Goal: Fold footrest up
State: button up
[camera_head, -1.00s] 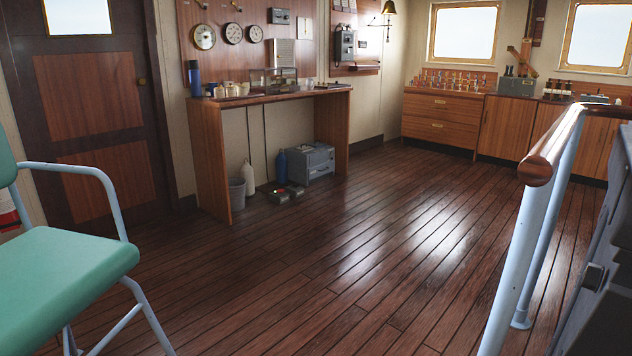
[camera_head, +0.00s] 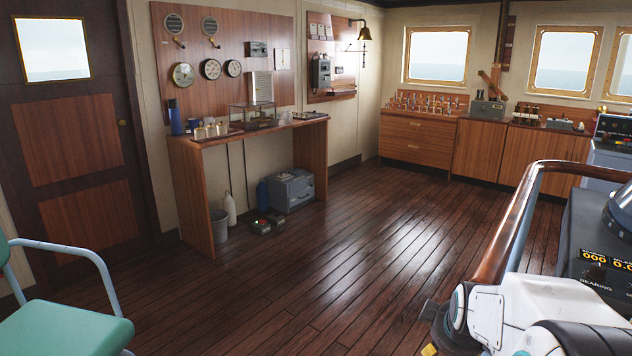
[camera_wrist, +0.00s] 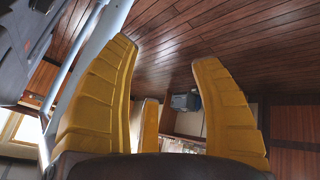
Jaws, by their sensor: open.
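No footrest can be made out for certain in either view. A green-seated chair (camera_head: 66,328) with pale blue metal arms is cut off at the lower left of the head view; what is under its seat is out of frame. My gripper (camera_wrist: 165,75) shows in the wrist view with its yellow fingers spread apart and nothing between them. Behind the fingers are the wooden floor and, farther off, the desk. In the head view, my white arm shows at the lower right, and the gripper itself cannot be clearly seen there.
A wooden handrail (camera_head: 508,222) and a dark console (camera_head: 600,235) stand close on the right. A wooden desk (camera_head: 190,190) with a grey box (camera_head: 291,190) under it lines the left wall. Cabinets (camera_head: 420,150) stand at the back. The middle floor (camera_head: 330,270) is clear.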

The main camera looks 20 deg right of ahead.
jog(key=s+a+r+y+p, duration=0.1)
jog(key=s+a+r+p, duration=0.2)
jog(key=a, duration=0.3)
jog(key=s+a+r+y+p, duration=0.1)
jog(key=s+a+r+p, duration=0.1)
jog(key=a+r, duration=0.4)
jog(key=shift+s+a+r+m+g+p, duration=0.15)
jog(key=shift+s+r+m+g+p, duration=0.2)
jog(key=shift+p, duration=0.4)
jog(key=shift+m+g+y, duration=0.55)
jog(key=shift+g+y, duration=0.25)
jog(key=shift+g, duration=0.05)
jog(key=s+a+r+p, duration=0.1)
jog(key=s+a, duration=0.1)
jog(key=s, duration=0.1)
jog(key=s+a+r+p, duration=0.3)
jog(key=s+a+p, duration=0.1)
jog(key=s, duration=0.1)
jog(key=shift+s+a+r, duration=0.25)
jog(key=shift+s+a, duration=0.05)
jog(key=shift+a, duration=0.05)
jog(key=shift+s+a+p, duration=0.25)
jog(key=shift+s+p, duration=0.05)
jog(key=shift+s, duration=0.2)
jog(key=shift+w, duration=0.1)
